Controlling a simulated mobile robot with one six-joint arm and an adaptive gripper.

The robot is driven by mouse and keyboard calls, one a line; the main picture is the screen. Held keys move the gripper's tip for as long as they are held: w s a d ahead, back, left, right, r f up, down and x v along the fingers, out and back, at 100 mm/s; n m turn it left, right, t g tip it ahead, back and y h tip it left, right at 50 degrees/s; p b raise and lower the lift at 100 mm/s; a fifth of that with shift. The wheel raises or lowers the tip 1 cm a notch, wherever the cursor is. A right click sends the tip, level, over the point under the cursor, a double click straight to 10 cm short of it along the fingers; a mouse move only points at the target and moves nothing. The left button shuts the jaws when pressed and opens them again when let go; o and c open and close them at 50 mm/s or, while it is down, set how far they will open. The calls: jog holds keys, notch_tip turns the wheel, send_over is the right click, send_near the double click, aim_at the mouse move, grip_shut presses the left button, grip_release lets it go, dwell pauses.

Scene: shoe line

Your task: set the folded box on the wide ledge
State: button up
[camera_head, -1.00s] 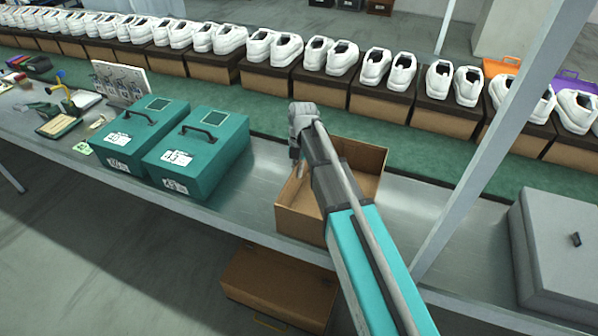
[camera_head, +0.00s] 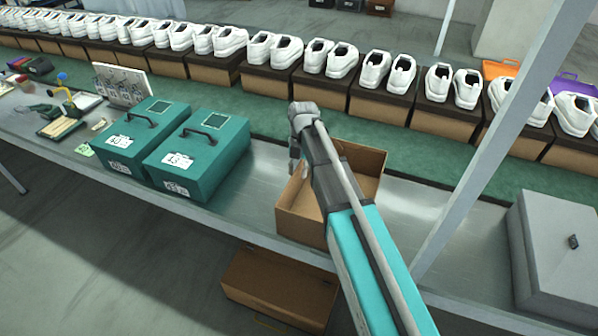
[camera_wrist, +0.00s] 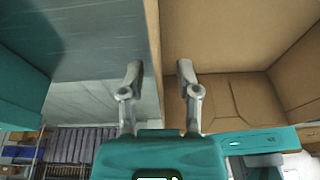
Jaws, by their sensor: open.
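The folded box, an open brown cardboard box (camera_head: 305,222), stands upright on the grey metal ledge (camera_head: 415,208), right of the teal cases. My gripper (camera_head: 296,168) is over the box's left side, partly hidden by my wrist. In the wrist view, my gripper (camera_wrist: 159,78) is open, with one finger on each side of the box's wall (camera_wrist: 153,45). The right finger is over the box's inside (camera_wrist: 225,35) and the left finger is over the metal surface. Whether either finger touches the wall, I cannot tell. My arm hides part of the box.
Two teal cases with handles (camera_head: 205,160) stand left of the box. A grey lidded box (camera_head: 555,255) stands at the right, beyond a slanted grey post (camera_head: 470,190). White shoes on brown boxes (camera_head: 290,88) line the green belt behind. Another brown box (camera_head: 275,285) is below the ledge.

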jog(key=p+v, duration=1)
jog(key=v, duration=0.1)
dwell(0.3)
jog(key=shift+d, duration=0.1)
dwell(0.8)
jog(key=s+d+m+t, duration=0.1)
jog(key=s+d+m, duration=0.7)
jog(key=m, duration=0.8)
jog(key=s+d+m+t, duration=0.2)
jog(key=s+d+m, duration=0.6)
jog(key=m, duration=0.8)
jog(key=shift+s+d+f+h, duration=0.15)
jog(key=shift+d+f+h, duration=0.25)
jog(key=shift+d, duration=1)
